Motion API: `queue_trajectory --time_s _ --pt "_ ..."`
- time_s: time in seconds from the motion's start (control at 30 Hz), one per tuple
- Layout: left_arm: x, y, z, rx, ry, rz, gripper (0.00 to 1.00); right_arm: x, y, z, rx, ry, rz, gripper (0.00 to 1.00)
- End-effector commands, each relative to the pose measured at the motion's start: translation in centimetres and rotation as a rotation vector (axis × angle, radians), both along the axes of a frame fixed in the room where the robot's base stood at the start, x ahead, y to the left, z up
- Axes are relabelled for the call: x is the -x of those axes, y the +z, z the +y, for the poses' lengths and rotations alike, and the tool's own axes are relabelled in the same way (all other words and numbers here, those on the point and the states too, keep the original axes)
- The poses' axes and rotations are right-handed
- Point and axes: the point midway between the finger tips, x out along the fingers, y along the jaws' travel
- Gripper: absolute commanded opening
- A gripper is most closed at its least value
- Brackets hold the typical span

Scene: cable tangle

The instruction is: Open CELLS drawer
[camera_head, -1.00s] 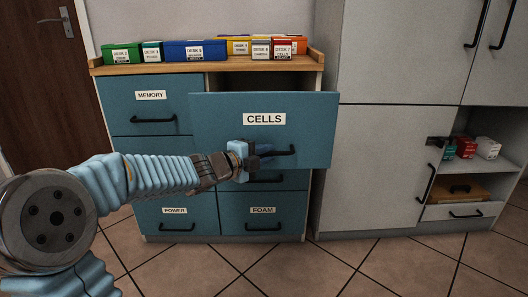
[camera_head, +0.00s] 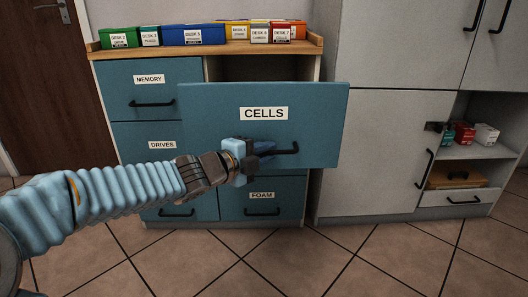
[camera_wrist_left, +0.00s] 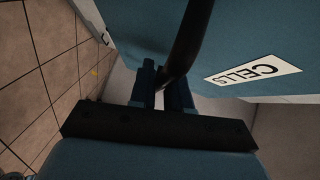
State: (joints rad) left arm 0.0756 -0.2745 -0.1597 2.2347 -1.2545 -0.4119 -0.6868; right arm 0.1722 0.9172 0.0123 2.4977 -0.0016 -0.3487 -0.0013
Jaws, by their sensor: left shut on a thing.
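The CELLS drawer (camera_head: 215,110) is a blue-teal drawer in the cabinet's upper right, and it is pulled well out. Its front carries a white CELLS label, which also shows in the left wrist view (camera_wrist_left: 253,70). Its black bar handle (camera_head: 288,149) is on the lower part of the front. My left gripper (camera_head: 262,150) is shut on the handle's left part. In the left wrist view the dark handle (camera_wrist_left: 187,40) runs between the two fingers of the left gripper (camera_wrist_left: 163,90). The drawer's inside is hidden behind its front. My right gripper is not in view.
The MEMORY drawer (camera_head: 185,80) and DRIVES drawer (camera_head: 135,135) at left and the FOAM drawer (camera_head: 240,210) below are shut. Several coloured boxes (camera_head: 190,35) stand on the wooden top. A grey cupboard (camera_head: 370,150) stands at right. The tiled floor (camera_head: 300,260) in front is clear.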

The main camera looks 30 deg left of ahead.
Motion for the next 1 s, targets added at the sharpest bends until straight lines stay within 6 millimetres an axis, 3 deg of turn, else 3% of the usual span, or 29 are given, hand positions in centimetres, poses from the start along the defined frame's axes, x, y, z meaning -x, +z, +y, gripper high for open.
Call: queue_trajectory --time_s 0.03,0.13,0.53,1.0 --pt "0.0 -0.1 0.1 0.0 0.002 0.002 0.19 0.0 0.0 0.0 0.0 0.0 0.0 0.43" --pt "0.0 -0.1 0.1 0.0 0.002 0.002 0.34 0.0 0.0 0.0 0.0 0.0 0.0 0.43" --pt "0.9 0.4 0.3 0.001 0.003 0.0 0.35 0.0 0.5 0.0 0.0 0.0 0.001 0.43" --pt "10.8 2.2 2.8 0.002 0.004 -0.001 0.35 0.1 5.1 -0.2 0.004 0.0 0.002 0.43"
